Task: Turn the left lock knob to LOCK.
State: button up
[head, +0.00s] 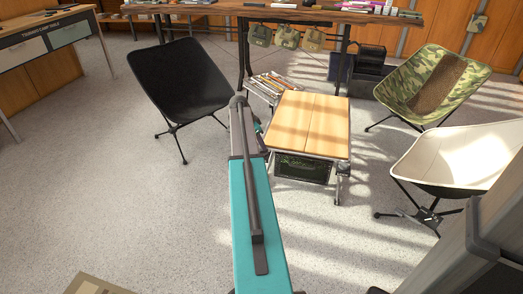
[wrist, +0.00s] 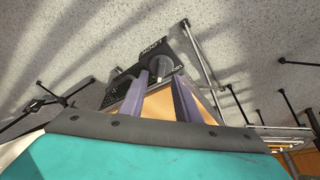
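In the wrist view a dark grey rounded knob (wrist: 160,66) sits on a black plate (wrist: 122,84) with white lettering, too small and tilted to read surely. The plate is by the edge of the low wooden table. My gripper (wrist: 161,76) has its two purple-grey fingers spread apart, with the knob between or just beyond their tips. I see no clear contact. Which way the knob points is unclear.
A black chair (head: 180,80) stands left of the table. A camouflage chair (head: 440,85) and a white chair (head: 465,160) stand to the right. A low rack (head: 270,88) is behind the table, below a long wooden counter (head: 300,14).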

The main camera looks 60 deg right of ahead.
jog(key=shift+b+x, duration=0.35)
jog(key=shift+x, duration=1.4)
